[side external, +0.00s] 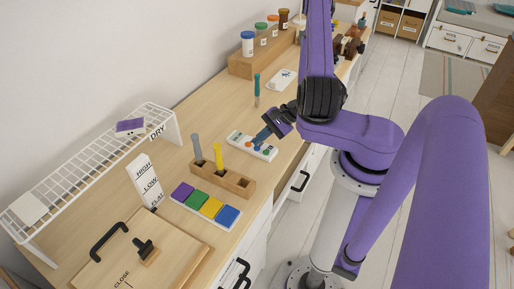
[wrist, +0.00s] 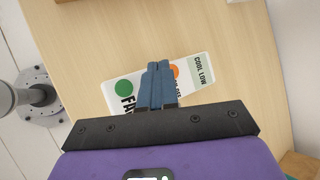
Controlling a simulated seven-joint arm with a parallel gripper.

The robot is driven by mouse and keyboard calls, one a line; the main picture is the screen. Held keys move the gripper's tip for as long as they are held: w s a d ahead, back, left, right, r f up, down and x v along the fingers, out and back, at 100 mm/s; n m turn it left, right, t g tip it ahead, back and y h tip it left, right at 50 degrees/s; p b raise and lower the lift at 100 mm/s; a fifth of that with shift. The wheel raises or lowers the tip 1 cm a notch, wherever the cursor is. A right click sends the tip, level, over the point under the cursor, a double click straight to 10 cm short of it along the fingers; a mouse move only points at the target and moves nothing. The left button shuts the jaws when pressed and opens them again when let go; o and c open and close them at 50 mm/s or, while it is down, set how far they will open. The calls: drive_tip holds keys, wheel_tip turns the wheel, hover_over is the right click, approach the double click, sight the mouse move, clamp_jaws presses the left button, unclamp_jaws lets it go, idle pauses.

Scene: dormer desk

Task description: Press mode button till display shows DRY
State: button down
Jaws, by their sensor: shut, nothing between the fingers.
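A white remote panel (side external: 238,137) lies on the desk and also shows in the wrist view (wrist: 143,78). Its pale display (wrist: 200,71) reads COOL LOW. A green button (wrist: 124,88) sits near a FAN label, and an orange button (wrist: 175,70) is partly covered by my fingers. No mode button can be made out; the middle of the panel is hidden. My gripper (side external: 257,141) is shut and empty, its blue fingertips (wrist: 158,66) over the panel between the green and orange buttons. I cannot tell whether they touch it.
A wooden block with grey and yellow pegs (side external: 222,177) and a tray of coloured squares (side external: 205,207) stand beside the panel. A white wire rack labelled DRY (side external: 90,166) is at the left. A jar rack (side external: 262,57) stands behind. Desk around the panel is mostly clear.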

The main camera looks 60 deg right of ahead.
sight(260, 148)
drive_tip(key=shift+f, duration=0.1)
drive_tip(key=shift+f, duration=0.35)
drive_tip(key=shift+f, duration=0.35)
idle(0.7)
drive_tip(key=shift+r, duration=0.8)
drive_tip(key=shift+r, duration=2.5)
